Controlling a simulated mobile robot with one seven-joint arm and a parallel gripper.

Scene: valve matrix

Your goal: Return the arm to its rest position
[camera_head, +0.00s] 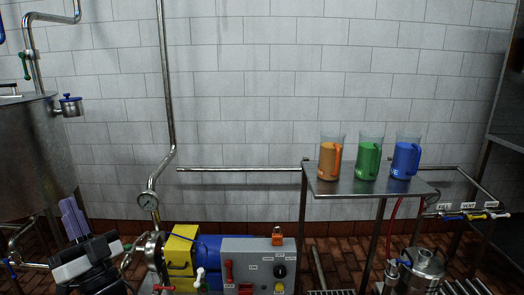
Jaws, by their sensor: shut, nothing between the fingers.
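My gripper (71,207) is at the lower left, its purple fingers pointing up. The fingers are together, with nothing between them. My black and white wrist is below it, and the lower part of the arm is cut off by the bottom edge.
A grey control box (258,262) and a yellow box (181,250) stand right of my arm. A steel table (370,188) holds orange, green and blue jugs. A small steel vessel (424,264) and labelled valves (466,216) are at the right. Pipes run along the tiled wall.

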